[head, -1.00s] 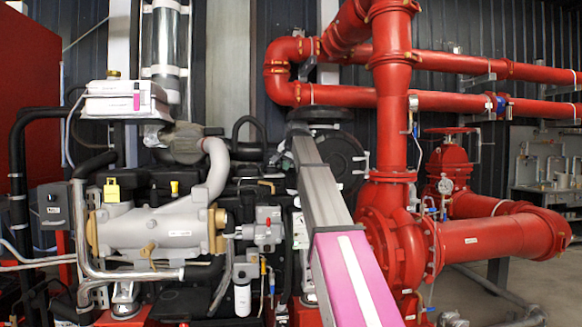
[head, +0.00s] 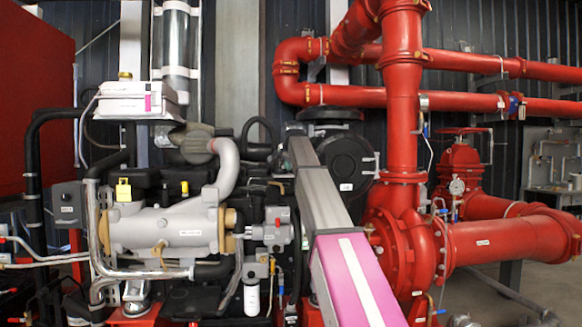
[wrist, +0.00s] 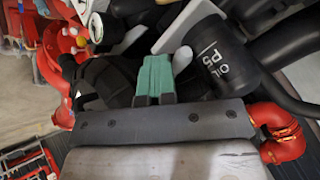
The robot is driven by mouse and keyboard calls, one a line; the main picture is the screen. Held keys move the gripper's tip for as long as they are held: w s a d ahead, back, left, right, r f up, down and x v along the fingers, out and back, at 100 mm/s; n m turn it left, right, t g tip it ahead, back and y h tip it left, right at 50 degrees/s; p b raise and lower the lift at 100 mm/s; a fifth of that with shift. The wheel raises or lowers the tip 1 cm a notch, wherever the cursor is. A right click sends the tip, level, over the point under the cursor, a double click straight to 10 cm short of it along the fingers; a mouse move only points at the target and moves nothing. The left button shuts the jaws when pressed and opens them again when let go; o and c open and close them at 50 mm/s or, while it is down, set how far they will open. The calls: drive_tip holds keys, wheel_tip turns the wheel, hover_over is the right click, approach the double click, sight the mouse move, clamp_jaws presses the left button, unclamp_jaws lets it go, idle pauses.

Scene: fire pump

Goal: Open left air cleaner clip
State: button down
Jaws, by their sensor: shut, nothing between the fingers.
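The air cleaner, as far as I can tell, is the round black housing (head: 350,165) behind my arm in the head view. Small light pieces show on its right side, but they are too small to tell whether they are clips. My arm hides its left part, and I cannot make out the left clip. My gripper (wrist: 155,75), with green fingertips, shows in the wrist view. It is shut and empty, in front of dark ribbed parts (wrist: 105,80). My gripper cannot be seen in the head view.
A black cylinder with white lettering (wrist: 215,55) is close to the right of my gripper in the wrist view. Red pipes (head: 402,110) stand right of my arm. The grey engine part (head: 165,230) and a white box (head: 135,100) are at the left.

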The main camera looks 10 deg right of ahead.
drive_tip(key=s+d+r, duration=0.3)
drive_tip(key=s+r, duration=0.4)
drive_tip(key=s, duration=0.3)
drive_tip(key=s+f+n+g, duration=0.2)
drive_tip(key=s+f, duration=0.1)
drive_tip(key=f, duration=1.9)
drive_tip(key=s+f+n+g, duration=0.2)
drive_tip(key=f, duration=2)
drive_tip(key=s+f+n+g, duration=0.2)
drive_tip(key=s+f, duration=1)
drive_tip(key=f, duration=0.3)
drive_tip(key=s+f+n+g, duration=0.2)
drive_tip(key=s+f, duration=1)
drive_tip(key=f, duration=0.4)
drive_tip(key=shift+s+d+n, duration=0.2)
drive_tip(key=shift+s+n, duration=0.1)
